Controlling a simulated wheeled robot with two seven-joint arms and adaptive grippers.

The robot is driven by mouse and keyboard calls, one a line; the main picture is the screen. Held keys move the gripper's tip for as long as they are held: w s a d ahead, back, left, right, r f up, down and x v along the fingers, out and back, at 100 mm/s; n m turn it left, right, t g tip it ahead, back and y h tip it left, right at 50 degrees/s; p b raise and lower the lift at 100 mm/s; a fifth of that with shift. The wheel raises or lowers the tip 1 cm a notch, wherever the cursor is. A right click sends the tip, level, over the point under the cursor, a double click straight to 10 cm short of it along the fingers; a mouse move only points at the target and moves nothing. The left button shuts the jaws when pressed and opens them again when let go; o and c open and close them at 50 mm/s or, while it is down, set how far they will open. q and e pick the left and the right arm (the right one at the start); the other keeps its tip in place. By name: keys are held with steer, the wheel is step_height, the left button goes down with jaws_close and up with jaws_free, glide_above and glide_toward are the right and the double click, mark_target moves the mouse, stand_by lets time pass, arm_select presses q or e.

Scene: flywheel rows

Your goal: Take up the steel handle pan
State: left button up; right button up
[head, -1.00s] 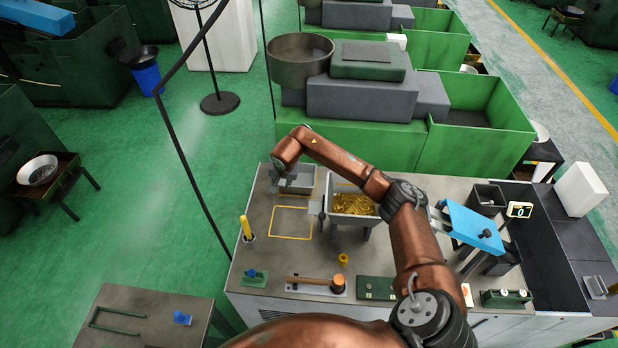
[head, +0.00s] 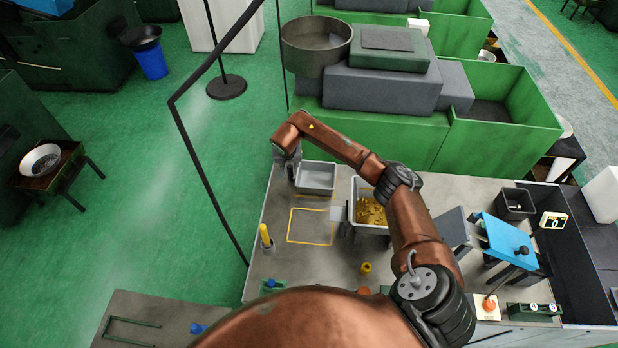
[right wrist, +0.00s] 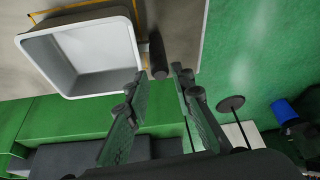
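The steel handle pan (head: 316,178) is a shallow grey rectangular pan at the back left of the bench. In the right wrist view the pan (right wrist: 88,60) shows its pale inside, with a short dark handle (right wrist: 158,56) on its right side. My right gripper (head: 291,172) points down at the pan's left end in the head view. In the right wrist view its two fingers (right wrist: 158,78) are apart, and the handle lies just beyond and between their tips. I see no grip on it. My left gripper is not in view.
A grey tray of brass pieces (head: 371,213) stands right of a yellow outlined square (head: 310,227) on the bench. A yellow-topped peg (head: 265,236) is at the bench's left edge. Green machine housing (head: 400,135) stands behind. A black post rises at the left.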

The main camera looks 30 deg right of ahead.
mark_target(290, 167)
steer(key=x, duration=0.3)
steer(key=shift+p+x, duration=0.3)
steer(key=shift+x, duration=0.55)
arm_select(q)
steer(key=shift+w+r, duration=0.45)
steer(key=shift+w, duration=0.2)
arm_select(e)
jaws_close()
